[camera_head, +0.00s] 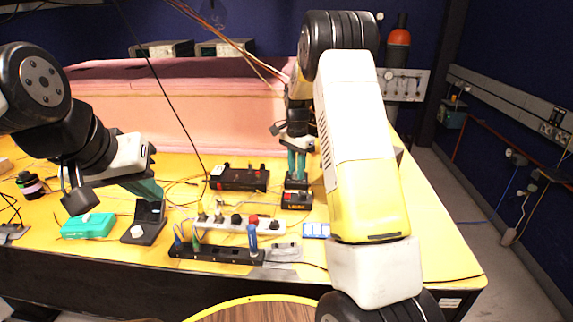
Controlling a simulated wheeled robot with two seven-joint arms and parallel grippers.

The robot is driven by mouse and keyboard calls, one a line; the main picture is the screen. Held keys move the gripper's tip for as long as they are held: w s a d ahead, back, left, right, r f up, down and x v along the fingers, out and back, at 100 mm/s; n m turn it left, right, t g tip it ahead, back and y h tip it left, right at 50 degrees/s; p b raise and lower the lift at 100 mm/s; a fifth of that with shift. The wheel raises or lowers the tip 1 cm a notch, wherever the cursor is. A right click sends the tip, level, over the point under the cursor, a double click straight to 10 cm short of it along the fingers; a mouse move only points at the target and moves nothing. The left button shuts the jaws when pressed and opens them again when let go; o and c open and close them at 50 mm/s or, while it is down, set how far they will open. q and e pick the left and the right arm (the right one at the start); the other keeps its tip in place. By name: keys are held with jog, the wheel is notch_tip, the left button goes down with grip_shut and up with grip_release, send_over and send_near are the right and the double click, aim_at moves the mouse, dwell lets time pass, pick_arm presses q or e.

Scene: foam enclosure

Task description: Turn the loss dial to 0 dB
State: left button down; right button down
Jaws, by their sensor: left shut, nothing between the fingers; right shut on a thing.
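A small black box (296,183) stands on the yellow table directly below my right gripper (296,173). The teal fingers of that gripper point straight down and are shut at the top of this box. They appear to be on a dial there, but the fingers hide it, and no dial marking or dB figure can be read. My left gripper (149,190) is shut and empty, tilted down above the left part of the table, well apart from the black box.
Power strips (215,253), a teal box (88,226) and cables crowd the front. A pink foam wall (190,120) stands behind. My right arm covers the table's right middle.

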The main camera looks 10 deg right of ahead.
jog(key=n, duration=1.4)
dwell(0.5)
jog(key=c, duration=1.2)
grip_release()
jog(key=shift+o, duration=0.2)
jog(key=shift+r, duration=3.9)
